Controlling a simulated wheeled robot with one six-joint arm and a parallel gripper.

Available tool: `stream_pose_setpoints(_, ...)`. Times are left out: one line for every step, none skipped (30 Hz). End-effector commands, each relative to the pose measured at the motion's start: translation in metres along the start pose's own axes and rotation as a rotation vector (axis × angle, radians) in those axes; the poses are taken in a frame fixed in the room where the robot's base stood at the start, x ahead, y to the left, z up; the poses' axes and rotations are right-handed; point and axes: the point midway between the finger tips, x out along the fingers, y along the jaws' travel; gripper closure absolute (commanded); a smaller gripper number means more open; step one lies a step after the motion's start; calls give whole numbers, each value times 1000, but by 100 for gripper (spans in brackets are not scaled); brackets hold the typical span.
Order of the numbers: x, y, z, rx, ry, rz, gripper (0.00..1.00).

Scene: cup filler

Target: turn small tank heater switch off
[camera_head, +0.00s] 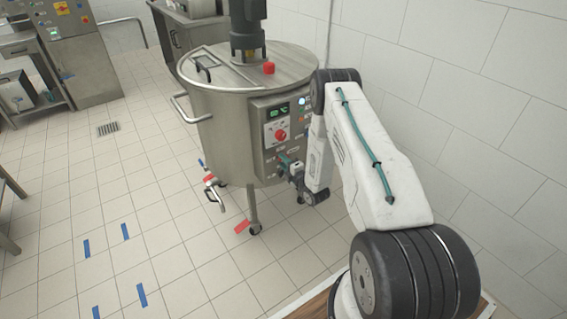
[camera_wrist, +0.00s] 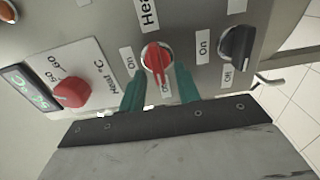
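The small tank (camera_head: 225,100) is a round steel vessel with a control panel (camera_head: 265,140) on its front right. In the wrist view the heater switch (camera_wrist: 157,57) is a red rotary knob, with an "On" label to its left and a label that seems to read "Off" below it. Its handle lies roughly up and down in the picture. My gripper (camera_wrist: 160,75) has its two green fingers apart, one on each side of the red knob. Whether they touch it cannot be told. My gripper (camera_head: 285,162) also shows at the panel in the head view, where it hides the switch.
A black rotary switch (camera_wrist: 236,45) sits right of the red one. A red temperature dial (camera_wrist: 72,92) and a green display (camera_wrist: 28,90) are to the left. A drain valve (camera_head: 213,190) sticks out low on the tank. A tiled wall (camera_head: 465,90) stands at the right.

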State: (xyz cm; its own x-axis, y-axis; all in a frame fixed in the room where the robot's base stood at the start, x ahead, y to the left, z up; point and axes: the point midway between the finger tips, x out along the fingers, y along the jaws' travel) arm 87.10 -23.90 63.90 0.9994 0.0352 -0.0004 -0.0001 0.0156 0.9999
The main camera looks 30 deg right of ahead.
Motion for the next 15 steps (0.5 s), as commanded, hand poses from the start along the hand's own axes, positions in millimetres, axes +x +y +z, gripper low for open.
stream_pose_setpoints(-5, 0, 1, 1, -2, -2, 67)
stream_pose_setpoints(-9, -1, 1, 1, -2, -2, 67)
stream_pose_setpoints(-15, -1, 1, 1, -3, -3, 67)
stream_pose_setpoints(-20, -1, 1, 2, -3, -3, 67)
stream_pose_setpoints(-26, -1, 1, 3, -3, -3, 67)
stream_pose_setpoints(-33, -1, 1, 3, -2, -4, 67)
stream_pose_setpoints(-39, -1, 1, 2, -2, -3, 67)
stream_pose_setpoints(-44, -1, 1, 2, -3, -3, 67)
stream_pose_setpoints(-50, -1, 1, 2, -3, -3, 67)
stream_pose_setpoints(-55, -1, 0, 2, -2, -3, 67)
stream_pose_setpoints(-59, -1, 0, 2, -1, -3, 67)
stream_pose_setpoints(-64, -1, 0, 1, -1, -3, 67)
stream_pose_setpoints(-67, -1, 0, 1, -2, -3, 67)
stream_pose_setpoints(-69, -1, 0, 1, -2, -2, 67)
stream_pose_setpoints(-72, -1, 0, 1, -1, -2, 67)
